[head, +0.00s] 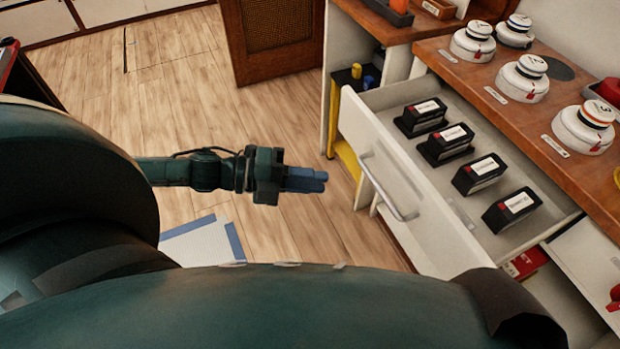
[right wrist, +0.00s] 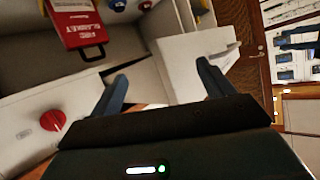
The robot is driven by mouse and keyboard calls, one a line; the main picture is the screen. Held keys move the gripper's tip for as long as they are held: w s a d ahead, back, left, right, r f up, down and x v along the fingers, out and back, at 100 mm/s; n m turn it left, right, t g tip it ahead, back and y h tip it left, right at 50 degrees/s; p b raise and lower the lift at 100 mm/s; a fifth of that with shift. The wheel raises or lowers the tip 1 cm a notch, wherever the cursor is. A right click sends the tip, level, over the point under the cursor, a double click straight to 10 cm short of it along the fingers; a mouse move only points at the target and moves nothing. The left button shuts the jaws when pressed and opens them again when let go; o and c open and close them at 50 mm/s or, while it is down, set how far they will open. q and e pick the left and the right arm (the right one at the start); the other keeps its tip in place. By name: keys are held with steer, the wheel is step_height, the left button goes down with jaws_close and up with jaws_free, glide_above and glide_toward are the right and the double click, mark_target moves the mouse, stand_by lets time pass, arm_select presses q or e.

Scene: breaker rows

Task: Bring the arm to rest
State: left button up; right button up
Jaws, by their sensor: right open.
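My left gripper (head: 306,180) hangs over the wooden floor in the head view, left of the open drawer and apart from it. Its two blue fingers lie close together with nothing visible between them. My right gripper (right wrist: 162,86) shows in the right wrist view with its two fingers spread wide and nothing held between them. It is not visible in the head view.
An open white drawer (head: 430,218) holds several black labelled breakers. White round devices (head: 520,78) stand on the wooden counter (head: 455,62) above. The right wrist view shows a red blanket box (right wrist: 82,24), a red knob (right wrist: 53,120) and white panels.

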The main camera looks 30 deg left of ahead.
arm_select(q)
steer(key=shift+r, duration=0.1)
arm_select(e)
steer(key=shift+w+r, duration=0.2)
steer(key=shift+r, duration=0.05)
